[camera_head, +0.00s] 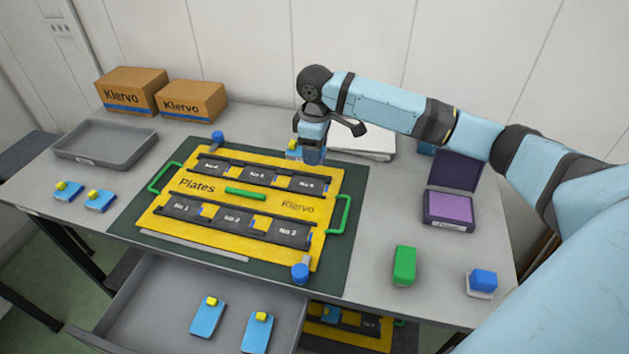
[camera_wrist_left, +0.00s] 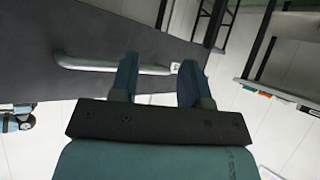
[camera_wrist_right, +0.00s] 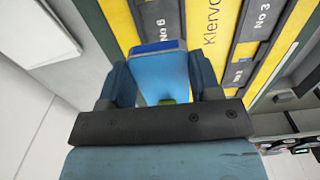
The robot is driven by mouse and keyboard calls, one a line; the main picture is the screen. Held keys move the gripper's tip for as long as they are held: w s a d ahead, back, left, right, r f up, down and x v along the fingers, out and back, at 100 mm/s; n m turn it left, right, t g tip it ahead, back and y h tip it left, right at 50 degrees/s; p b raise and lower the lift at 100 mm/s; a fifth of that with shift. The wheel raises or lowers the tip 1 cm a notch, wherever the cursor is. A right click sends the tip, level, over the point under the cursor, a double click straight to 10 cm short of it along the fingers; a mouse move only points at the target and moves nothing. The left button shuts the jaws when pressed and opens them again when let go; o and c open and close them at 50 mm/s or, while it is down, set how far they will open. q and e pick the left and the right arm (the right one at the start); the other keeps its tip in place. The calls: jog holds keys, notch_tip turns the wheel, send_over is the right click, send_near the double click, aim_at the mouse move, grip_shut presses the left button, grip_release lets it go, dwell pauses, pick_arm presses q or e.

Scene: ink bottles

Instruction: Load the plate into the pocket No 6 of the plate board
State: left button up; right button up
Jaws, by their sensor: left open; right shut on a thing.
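The yellow plate board (camera_head: 240,204) lies on a dark green mat, with black pockets in two rows. Pocket No 6 (camera_head: 309,184) is at the right end of its back row; its label (camera_wrist_right: 160,28) also shows in the right wrist view. My right gripper (camera_head: 312,152) is shut on a light-blue plate (camera_wrist_right: 163,77) with a dark-blue end and a yellow knob. It holds the plate at the board's back right, close to pocket No 6. I cannot tell whether the plate touches the pocket. My left gripper (camera_wrist_left: 159,72) is open and empty, beside a grey handle bar (camera_wrist_left: 100,63).
Two similar plates (camera_head: 99,200) lie on the table's left, and two (camera_head: 207,315) lie in the open drawer (camera_head: 140,318). A grey tray (camera_head: 104,145) and cartons (camera_head: 190,102) stand at the back left. Green block (camera_head: 404,265) and purple box (camera_head: 448,209) stand to the right.

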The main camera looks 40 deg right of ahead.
aim_at(315, 188)
notch_tip(315, 188, down, 10)
jog(key=shift+r+b, duration=0.1)
jog(key=shift+b, duration=0.35)
jog(key=shift+s+a+f+p, duration=0.1)
jog(key=shift+s+f+p, duration=0.3)
jog(key=shift+f, duration=0.2)
jog(key=o, duration=0.9)
jog(key=shift+f, duration=0.2)
jog(key=shift+o, duration=0.2)
jog(key=shift+a, duration=0.15)
jog(key=shift+w+r+b, duration=0.1)
jog(key=shift+r+b, duration=0.1)
jog(key=shift+b, duration=0.35)
jog(key=r, duration=0.4)
jog(key=r+p, duration=0.1)
jog(key=r, duration=0.8)
jog(key=shift+w+d+r+p, duration=0.15)
jog(key=shift+w+d+p, duration=0.05)
jog(key=shift+w+p, duration=0.1)
